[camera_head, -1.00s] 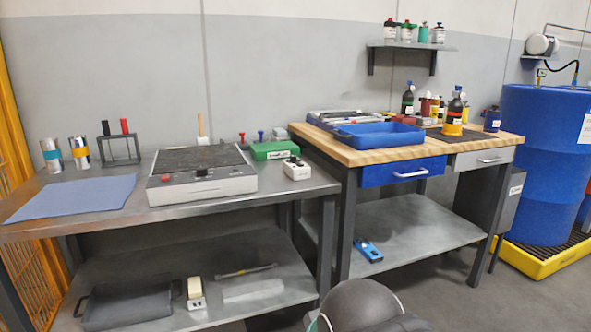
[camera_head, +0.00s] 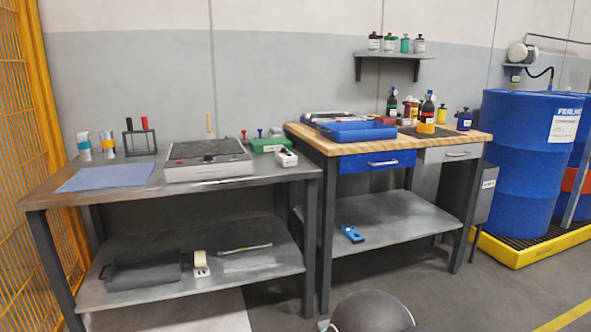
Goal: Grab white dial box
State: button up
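A small white box (camera_head: 286,158) with dark marks on its top stands at the right end of the metal workbench (camera_head: 230,184), near its edge. It sits in front of a green box (camera_head: 268,145) and to the right of a larger grey device with a dark top (camera_head: 207,164). Its dial is too small to make out clearly. My gripper's fingers are not in view. Only a dark rounded part, seemingly of my own arm, shows at the bottom edge, well apart from the box.
A wood-topped bench (camera_head: 350,146) with a blue tray (camera_head: 358,132) adjoins on the right. A blue cloth (camera_head: 108,177) lies on the metal bench's left. A yellow mesh fence (camera_head: 25,150) stands at left. Blue drums (camera_head: 525,150) stand at right. Floor in front is free.

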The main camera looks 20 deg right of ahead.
aim_at(284, 161)
jog(key=z, duration=0.2)
jog(key=k, duration=0.3)
jog(key=u, duration=1.2)
jog(key=i, duration=1.5)
jog(key=z, duration=0.65)
